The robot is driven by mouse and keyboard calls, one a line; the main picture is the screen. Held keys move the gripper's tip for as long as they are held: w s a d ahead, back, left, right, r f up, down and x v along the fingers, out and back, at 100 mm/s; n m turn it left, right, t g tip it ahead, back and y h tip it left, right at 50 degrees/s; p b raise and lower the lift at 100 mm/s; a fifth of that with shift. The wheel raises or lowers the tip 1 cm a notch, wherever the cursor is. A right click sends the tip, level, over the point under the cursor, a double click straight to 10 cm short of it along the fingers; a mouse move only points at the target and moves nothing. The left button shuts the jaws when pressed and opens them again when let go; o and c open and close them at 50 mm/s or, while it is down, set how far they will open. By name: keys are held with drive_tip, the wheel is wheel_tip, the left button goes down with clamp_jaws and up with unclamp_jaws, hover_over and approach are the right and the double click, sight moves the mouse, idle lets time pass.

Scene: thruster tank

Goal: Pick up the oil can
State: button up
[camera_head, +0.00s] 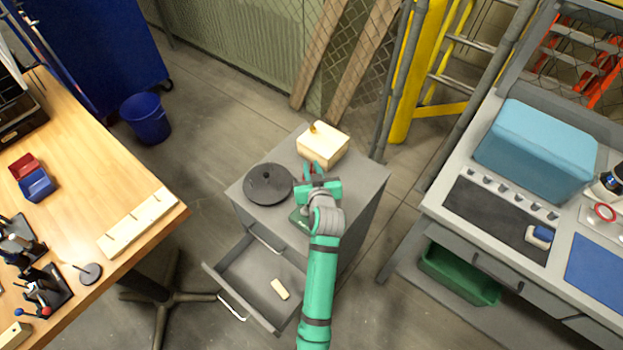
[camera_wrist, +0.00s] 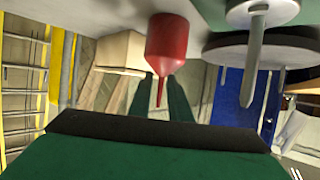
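The oil can is red with a thin pointed spout. In the wrist view, which looks upside down, the oil can (camera_wrist: 166,42) stands upright on the grey cabinet top. In the head view only a little red of the oil can (camera_head: 308,168) shows beyond my gripper (camera_head: 313,182), which hides the rest. In the wrist view my gripper (camera_wrist: 160,92) has its two dark fingers apart, one on each side of the spout in the picture. I see no finger closed on the can; the exact depth between them is unclear.
An open drawer (camera_head: 248,284) juts out in front, holding a small pale block (camera_head: 280,289).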

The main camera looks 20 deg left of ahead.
clamp_jaws()
drive_tip(key=shift+s, duration=0.1)
idle(0.6)
idle(0.6)
drive_tip(key=shift+r, duration=0.15)
drive_tip(key=shift+r, duration=0.6)
drive_tip(key=s+r, duration=1.1)
drive_tip(key=s, duration=0.3)
drive_tip(key=shift+r, duration=0.25)
drive_tip(key=shift+w, duration=0.1)
